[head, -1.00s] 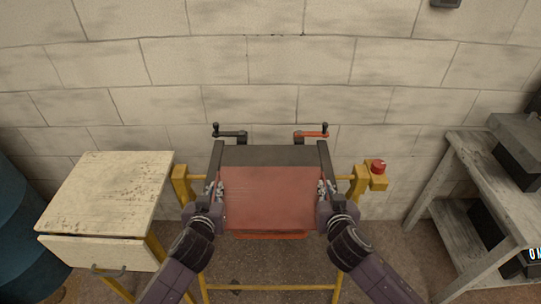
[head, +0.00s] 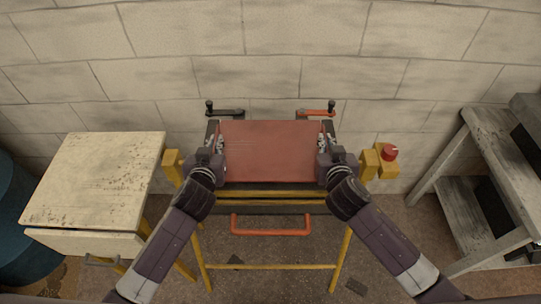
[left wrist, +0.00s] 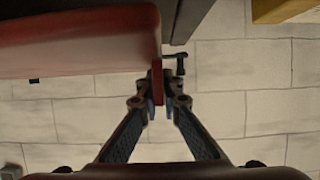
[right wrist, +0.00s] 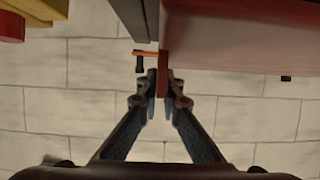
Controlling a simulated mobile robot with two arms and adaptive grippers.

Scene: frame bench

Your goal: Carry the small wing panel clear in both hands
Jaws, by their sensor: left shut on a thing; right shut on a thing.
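The small wing panel is a flat red sheet (head: 270,150), held across the front of the dark frame bench. My left gripper (head: 219,143) is shut on its left edge and my right gripper (head: 322,143) is shut on its right edge. In the left wrist view the fingers (left wrist: 158,92) pinch a thin red flange of the panel (left wrist: 75,40). In the right wrist view the fingers (right wrist: 163,92) pinch the matching flange of the panel (right wrist: 245,35). I cannot tell whether the panel still touches the bench.
The bench has a yellow crossbar (head: 270,193), a red front handle (head: 271,231) and two cranks at the back (head: 226,112). A red button on a yellow box (head: 389,153) stands right. A worn cream table (head: 95,180) is left; a grey shelf (head: 487,130) is right.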

